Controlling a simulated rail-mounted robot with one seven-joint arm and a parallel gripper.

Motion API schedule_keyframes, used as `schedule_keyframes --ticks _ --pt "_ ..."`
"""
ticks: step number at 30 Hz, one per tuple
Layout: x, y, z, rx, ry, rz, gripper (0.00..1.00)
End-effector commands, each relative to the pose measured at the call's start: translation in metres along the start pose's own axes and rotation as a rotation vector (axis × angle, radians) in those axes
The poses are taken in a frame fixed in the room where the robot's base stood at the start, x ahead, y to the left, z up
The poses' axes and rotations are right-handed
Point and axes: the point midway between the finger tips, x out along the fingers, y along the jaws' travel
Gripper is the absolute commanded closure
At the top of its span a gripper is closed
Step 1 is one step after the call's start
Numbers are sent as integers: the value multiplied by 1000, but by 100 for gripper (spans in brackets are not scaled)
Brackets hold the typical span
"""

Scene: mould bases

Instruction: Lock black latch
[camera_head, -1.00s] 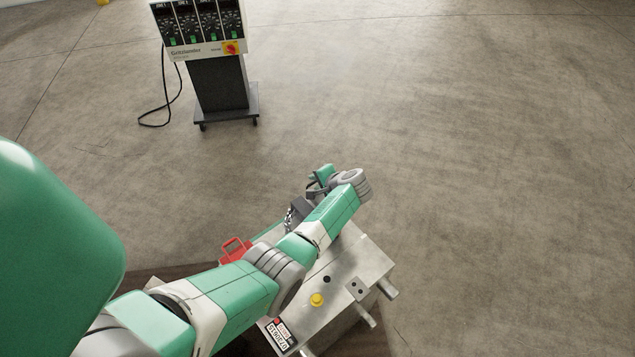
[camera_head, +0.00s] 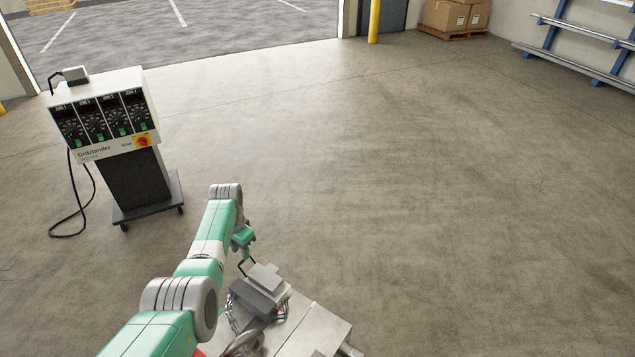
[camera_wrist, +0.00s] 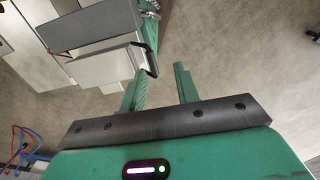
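The mould base (camera_head: 318,326) is a grey metal block at the bottom of the head view, partly cut off. A grey box-like unit (camera_head: 262,283) sits at its far end. A thin black bent bar (camera_head: 243,268), perhaps the black latch, stands at that unit's left side. In the wrist view the black bar (camera_wrist: 152,62) shows close to the left finger; I cannot tell whether they touch or whether it is locked. My gripper (camera_head: 243,239) is above and beside the unit.
A wheeled control cabinet (camera_head: 120,145) with a trailing black cable stands on the left. Boxes on a pallet (camera_head: 455,18) and a blue rack (camera_head: 575,45) are far back. The concrete floor (camera_head: 430,190) right of the mould base is clear.

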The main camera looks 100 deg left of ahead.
Motion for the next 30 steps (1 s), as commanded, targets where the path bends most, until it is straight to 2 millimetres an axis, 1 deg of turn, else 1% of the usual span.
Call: schedule_keyframes --ticks 1,6,8,18,30 --pt "-19 0 0 0 0 -1 69" --pt "-58 0 0 0 1 -3 69" --pt "-58 7 -12 13 20 -11 69" --pt "-102 43 -71 74 132 -53 69" --pt "-157 94 -129 142 266 -85 69"
